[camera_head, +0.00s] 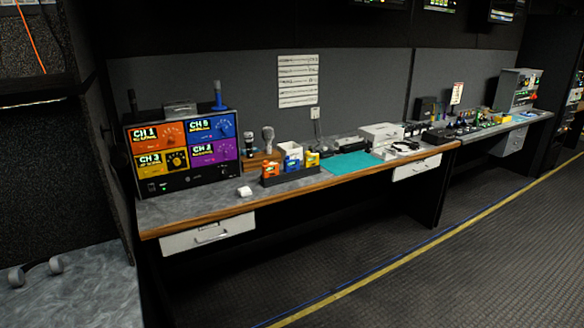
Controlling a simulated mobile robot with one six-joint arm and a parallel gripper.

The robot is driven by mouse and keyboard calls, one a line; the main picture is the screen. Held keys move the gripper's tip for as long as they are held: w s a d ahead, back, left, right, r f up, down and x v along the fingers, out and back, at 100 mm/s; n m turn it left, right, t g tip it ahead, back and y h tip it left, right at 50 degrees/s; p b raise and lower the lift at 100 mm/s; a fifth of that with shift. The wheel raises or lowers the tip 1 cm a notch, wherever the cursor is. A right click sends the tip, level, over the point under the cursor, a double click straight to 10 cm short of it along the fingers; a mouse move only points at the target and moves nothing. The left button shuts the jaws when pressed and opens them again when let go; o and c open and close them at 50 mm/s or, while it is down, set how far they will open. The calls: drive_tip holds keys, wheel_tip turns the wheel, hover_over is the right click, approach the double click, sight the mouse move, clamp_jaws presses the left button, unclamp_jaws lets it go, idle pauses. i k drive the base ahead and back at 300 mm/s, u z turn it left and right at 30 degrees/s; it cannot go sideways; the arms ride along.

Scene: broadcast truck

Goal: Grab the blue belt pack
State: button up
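A small blue block, which looks like the blue belt pack (292,164), stands in a dark holder (292,178) on the near desk. An orange pack (270,169) is on its left and a yellow pack (313,159) on its right, in the same holder. A white box-like item (290,149) rises behind the blue one. The lower part of the blue pack is hidden by the holder. My gripper is not in view.
A four-panel coloured unit (182,150) stands left of the holder on the wood-edged desk (200,205). Microphones (268,139) stand behind. A small white item (244,191) lies in front, and a teal mat (352,163) lies to the right. The floor (400,250) before the desk is clear.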

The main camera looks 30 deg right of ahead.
sight(294, 162)
drive_tip(key=z, duration=0.05)
drive_tip(key=i, duration=0.95)
drive_tip(key=u, duration=0.05)
